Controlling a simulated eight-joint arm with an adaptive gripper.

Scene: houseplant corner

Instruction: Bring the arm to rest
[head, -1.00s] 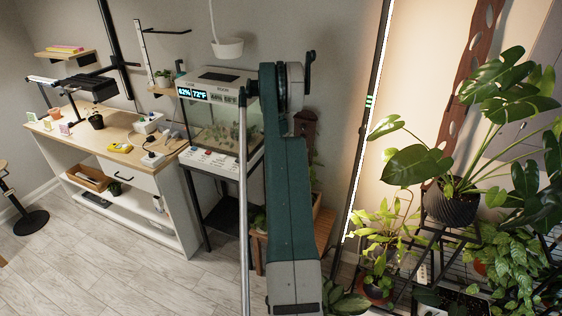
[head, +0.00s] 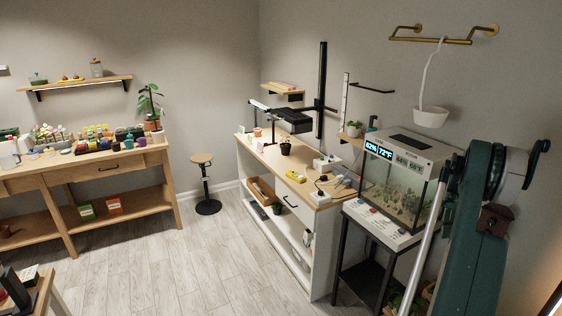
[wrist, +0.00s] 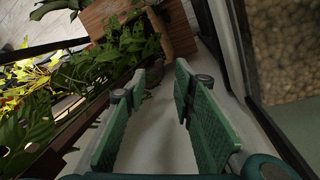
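My gripper (wrist: 157,88) shows in the wrist view as two green pads with a clear gap between them. It is open, and nothing is seen between the pads. Beyond and below the tips is a pale grey surface. In the head view my green arm stands upright at the right edge, in front of the glass terrarium's (head: 397,190) right side. The gripper itself does not show in the head view.
In the wrist view, green leaves (wrist: 120,50) and a wooden board (wrist: 110,14) lie close at the upper left, and a dark-framed pane (wrist: 285,50) at the right. In the head view, a white-sided bench (head: 320,240) stands left of the terrarium.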

